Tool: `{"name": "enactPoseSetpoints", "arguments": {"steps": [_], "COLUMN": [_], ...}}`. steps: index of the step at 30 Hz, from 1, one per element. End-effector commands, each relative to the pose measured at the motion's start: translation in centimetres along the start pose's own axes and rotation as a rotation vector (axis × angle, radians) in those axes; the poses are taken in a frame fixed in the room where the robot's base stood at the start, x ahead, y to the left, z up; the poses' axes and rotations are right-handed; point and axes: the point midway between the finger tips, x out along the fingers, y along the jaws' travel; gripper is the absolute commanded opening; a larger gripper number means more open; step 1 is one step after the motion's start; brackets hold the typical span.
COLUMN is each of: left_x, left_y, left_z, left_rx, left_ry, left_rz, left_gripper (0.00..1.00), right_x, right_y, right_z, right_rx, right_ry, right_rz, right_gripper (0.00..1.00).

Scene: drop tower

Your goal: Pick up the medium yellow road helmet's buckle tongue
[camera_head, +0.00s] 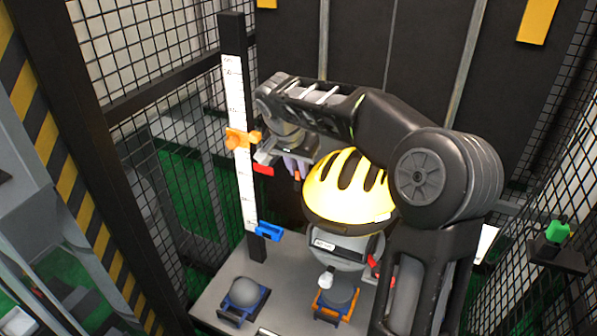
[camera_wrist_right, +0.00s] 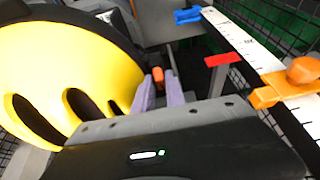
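The yellow road helmet (camera_head: 341,190) with dark vents sits at mid-picture in the head view, above a grey rounded form. It also fills the left of the right wrist view (camera_wrist_right: 75,60). My right gripper (camera_head: 295,170) is just left of the helmet, its arm reaching over from the right. In the wrist view its two lavender fingers (camera_wrist_right: 159,90) stand close together with a small orange piece (camera_wrist_right: 158,77) filling the gap. This piece looks like the buckle tongue; its strap is not visible. My left gripper is not in view.
A white scale post (camera_head: 239,150) stands left of the gripper, with orange (camera_head: 240,138) and blue (camera_head: 268,231) markers. A red part (camera_head: 263,170) is close to the gripper. Below are a grey plate (camera_head: 208,298) and a grey dome in a blue holder (camera_head: 243,293). Mesh surrounds the space.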

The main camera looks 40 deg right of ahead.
Motion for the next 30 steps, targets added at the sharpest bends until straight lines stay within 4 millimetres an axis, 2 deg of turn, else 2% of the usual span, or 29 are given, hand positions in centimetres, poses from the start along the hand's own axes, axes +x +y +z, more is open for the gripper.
{"name": "enactPoseSetpoints", "arguments": {"steps": [15, 16, 21, 30], "left_x": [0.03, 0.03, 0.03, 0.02], "left_y": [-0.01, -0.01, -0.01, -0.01], "left_z": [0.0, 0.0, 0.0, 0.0], "left_rx": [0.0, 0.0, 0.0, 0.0], "left_ry": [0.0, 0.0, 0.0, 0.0], "left_rz": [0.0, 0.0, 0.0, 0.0], "left_gripper": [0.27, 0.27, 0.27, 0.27], "right_x": [0.01, 0.01, -0.01, -0.04], "right_y": [0.14, 0.14, 0.12, 0.06], "right_z": [-0.06, -0.06, -0.05, -0.05], "right_rx": [0.001, 0.001, 0.001, 0.001], "right_ry": [0.001, 0.001, 0.001, 0.001], "right_rz": [0.003, 0.003, 0.003, 0.001], "right_gripper": [0.18, 0.13, 0.0, 0.0]}}
